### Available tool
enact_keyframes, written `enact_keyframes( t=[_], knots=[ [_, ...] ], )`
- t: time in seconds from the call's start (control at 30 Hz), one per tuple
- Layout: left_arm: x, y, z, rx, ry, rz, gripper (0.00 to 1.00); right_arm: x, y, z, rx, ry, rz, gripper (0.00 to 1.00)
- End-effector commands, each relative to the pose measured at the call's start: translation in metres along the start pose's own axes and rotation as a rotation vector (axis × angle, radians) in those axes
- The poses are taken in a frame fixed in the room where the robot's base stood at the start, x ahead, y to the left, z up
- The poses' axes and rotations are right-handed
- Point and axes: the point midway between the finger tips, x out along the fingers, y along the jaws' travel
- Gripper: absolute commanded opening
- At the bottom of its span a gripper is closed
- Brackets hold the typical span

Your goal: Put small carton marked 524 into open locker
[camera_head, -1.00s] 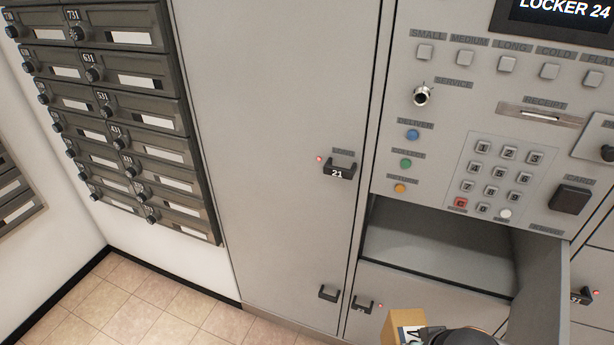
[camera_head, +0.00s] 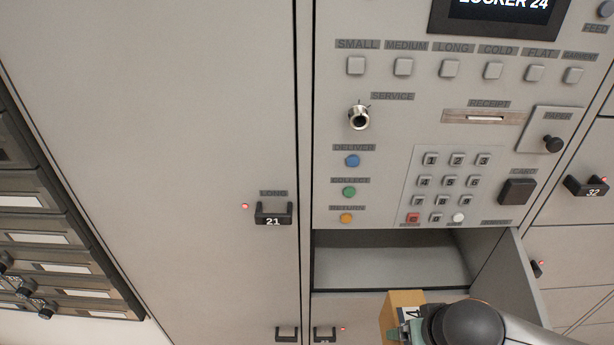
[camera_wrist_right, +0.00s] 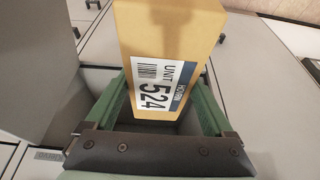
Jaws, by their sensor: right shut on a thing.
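The small yellow-brown carton (camera_wrist_right: 170,35) has a white label reading "UNIT 524" in the right wrist view. Its top edge also shows in the head view (camera_head: 400,301), low and in front of the locker. My right gripper (camera_wrist_right: 165,105) is shut on the carton, with a green finger on each side of it. In the head view my right arm hides much of the carton. The open locker (camera_head: 390,262) is the empty compartment below the keypad, its door (camera_head: 512,275) swung out to the right. My left gripper is not in view.
The screen (camera_head: 500,12) above the keypad reads "LOCKER 24". Shut locker 21 (camera_head: 272,214) is left of the opening, and shut locker 32 (camera_head: 588,186) is to the right. The open door stands close beside my right arm. Dark mailboxes (camera_head: 50,240) line the left.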

Motion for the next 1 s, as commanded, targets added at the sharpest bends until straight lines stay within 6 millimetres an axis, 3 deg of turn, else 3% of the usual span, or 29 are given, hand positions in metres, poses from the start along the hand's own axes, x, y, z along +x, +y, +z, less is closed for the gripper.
enact_keyframes(
  t=[0.1,0.4,0.6,1.0],
  knots=[
    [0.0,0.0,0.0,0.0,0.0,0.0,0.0,-0.027,-0.001,-0.028,0.006,0.015,-0.003,0.0],
    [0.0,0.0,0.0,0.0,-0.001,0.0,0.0,-0.083,-0.001,-0.06,-0.007,0.008,0.0,0.0],
    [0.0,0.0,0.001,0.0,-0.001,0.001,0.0,-0.094,0.0,-0.064,-0.016,0.005,0.005,0.0],
    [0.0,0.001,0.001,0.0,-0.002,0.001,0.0,-0.094,0.0,-0.064,-0.015,0.006,0.005,0.0]
  ],
)
